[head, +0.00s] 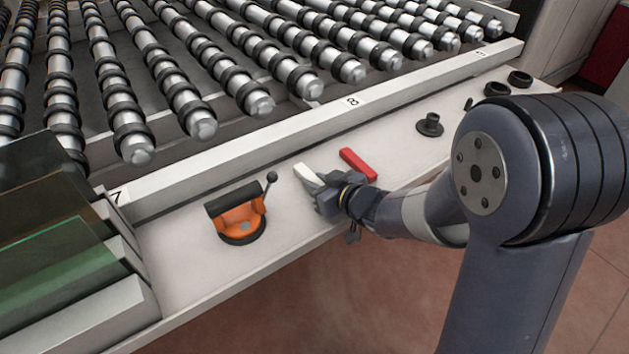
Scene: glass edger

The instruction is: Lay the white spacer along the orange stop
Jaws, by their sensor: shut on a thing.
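The white spacer (305,174) is a short pale bar at the tip of my gripper (316,186). My gripper is shut on its near end, and the far end sticks out toward the upper left. I cannot tell whether the spacer touches the ledge. The orange stop (238,217) is an orange and black fixture with a small black lever on its right side. It sits on the ledge to the left of the spacer, with a clear gap between them.
A red bar (358,164) lies on the pale ledge (190,262) just right of my gripper. A black flanged part (429,126) and black rings (497,89) are farther right. A raised rail (270,129) and rollers run behind. Green glass (60,262) stands at left.

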